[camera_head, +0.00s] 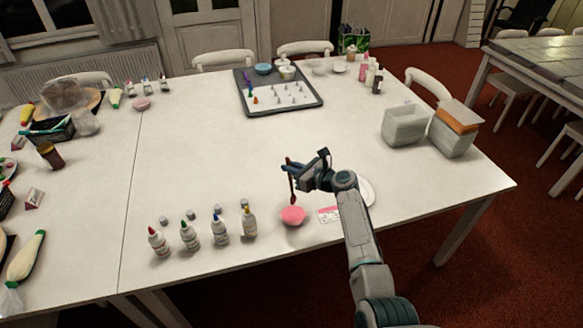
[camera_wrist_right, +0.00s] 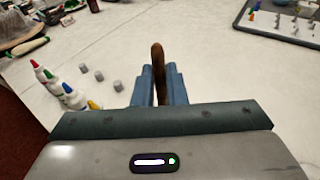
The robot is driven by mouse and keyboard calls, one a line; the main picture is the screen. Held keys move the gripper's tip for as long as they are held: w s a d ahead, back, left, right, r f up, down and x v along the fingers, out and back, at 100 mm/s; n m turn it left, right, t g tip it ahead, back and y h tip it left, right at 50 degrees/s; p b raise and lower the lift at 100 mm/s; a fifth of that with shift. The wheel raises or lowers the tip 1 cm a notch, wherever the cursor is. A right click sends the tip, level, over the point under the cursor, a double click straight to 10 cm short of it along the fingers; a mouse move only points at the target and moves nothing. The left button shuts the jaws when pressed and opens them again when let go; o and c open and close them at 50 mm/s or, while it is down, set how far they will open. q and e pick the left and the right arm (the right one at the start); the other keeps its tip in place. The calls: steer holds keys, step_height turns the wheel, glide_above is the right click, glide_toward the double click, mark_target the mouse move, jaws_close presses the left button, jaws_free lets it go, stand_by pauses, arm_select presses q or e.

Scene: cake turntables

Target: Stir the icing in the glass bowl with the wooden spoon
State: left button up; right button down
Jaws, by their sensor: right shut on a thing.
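My right gripper (camera_head: 290,166) is above the near part of the white table, shut on the brown handle of the wooden spoon (camera_head: 293,190). The spoon hangs close to upright, its lower end at the far edge of the pink icing in the small glass bowl (camera_head: 293,216). I cannot tell whether its tip is in the icing or just above it. In the right wrist view the handle (camera_wrist_right: 158,70) stands between the blue fingers (camera_wrist_right: 158,84); the bowl is hidden there. My left gripper is out of view.
Several icing bottles (camera_head: 220,230) with loose grey caps stand left of the bowl. A pink-and-white card (camera_head: 329,214) and a white plate (camera_head: 368,192) lie to its right. A tray (camera_head: 279,108) is farther back. Bins (camera_head: 405,126) stand at right. The table's middle is clear.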

steer(key=shift+r, duration=0.15)
step_height(320, 180, up, 5)
steer(key=p, duration=0.5)
steer(key=shift+s+f, duration=0.1)
steer(key=shift+f, duration=0.1)
